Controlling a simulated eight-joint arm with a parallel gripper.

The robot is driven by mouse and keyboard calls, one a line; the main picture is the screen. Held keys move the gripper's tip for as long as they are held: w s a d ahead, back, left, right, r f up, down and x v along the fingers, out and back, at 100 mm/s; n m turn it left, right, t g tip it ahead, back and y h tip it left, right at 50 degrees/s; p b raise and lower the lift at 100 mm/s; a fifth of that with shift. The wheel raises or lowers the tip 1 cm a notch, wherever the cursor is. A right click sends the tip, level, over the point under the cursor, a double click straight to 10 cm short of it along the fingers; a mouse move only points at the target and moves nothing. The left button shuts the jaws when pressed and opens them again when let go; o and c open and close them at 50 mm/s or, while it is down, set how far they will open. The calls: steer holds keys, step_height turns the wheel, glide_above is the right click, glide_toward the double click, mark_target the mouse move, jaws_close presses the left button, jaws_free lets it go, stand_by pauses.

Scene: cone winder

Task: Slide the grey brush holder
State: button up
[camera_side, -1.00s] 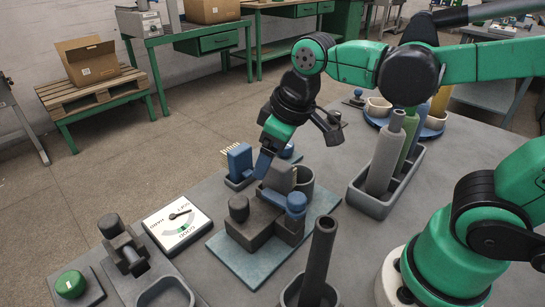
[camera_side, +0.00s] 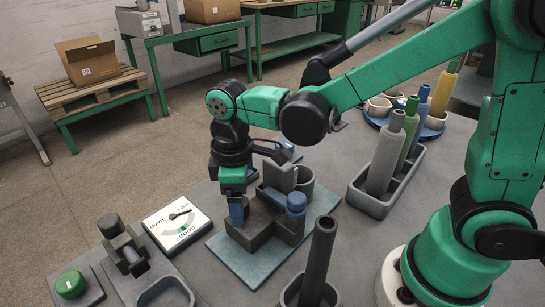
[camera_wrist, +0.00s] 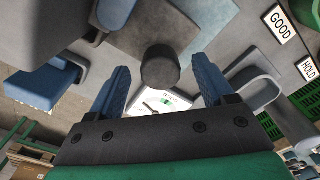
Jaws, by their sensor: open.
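A dark grey block (camera_side: 258,232), which looks like the grey brush holder, sits on a pale blue plate (camera_side: 228,262) in the side view. Its round dark knob (camera_wrist: 160,66) shows in the wrist view, between my two blue fingers. My gripper (camera_side: 237,218) points down at the block's left end, and a blue finger hides most of the knob in the side view. My gripper also shows in the wrist view (camera_wrist: 160,80), open, with a gap between each finger and the knob. I cannot tell whether the fingertips reach down beside it.
A blue-capped post (camera_side: 296,204) stands at the block's right end, with a grey cup (camera_side: 304,180) behind. A dial gauge (camera_side: 180,222) lies left of the plate. A grey tray (camera_side: 372,204) of upright cones is at right; a dark tube (camera_side: 318,262) stands in front.

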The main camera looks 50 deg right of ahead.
steer(key=shift+f, duration=0.4)
jaws_close()
steer(key=shift+a, duration=2.4)
jaws_free()
